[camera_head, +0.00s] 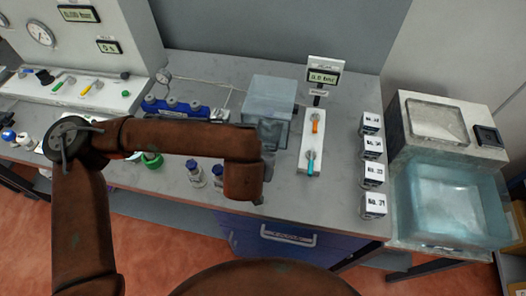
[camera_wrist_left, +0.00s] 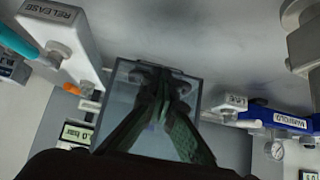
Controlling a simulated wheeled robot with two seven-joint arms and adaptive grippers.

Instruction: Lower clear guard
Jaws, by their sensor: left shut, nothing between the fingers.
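The clear guard (camera_head: 272,92) is a see-through, box-shaped cover at the back middle of the bench in the head view. It also shows in the left wrist view (camera_wrist_left: 193,82), behind and around the fingers. My left gripper (camera_wrist_left: 163,78) has its green fingers together, with nothing between them. In the head view my left arm reaches across the bench, and its wrist end is just in front of the guard. The fingers are mostly hidden there. I cannot tell whether they touch the guard or whether its lower edge rests on the bench. My right gripper is not in view.
Right of the guard stands a white valve block (camera_head: 312,150) with orange and blue levers and a gauge display (camera_head: 324,77). A blue manifold (camera_head: 173,108) lies to the left. Small vials (camera_head: 195,177) stand in front.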

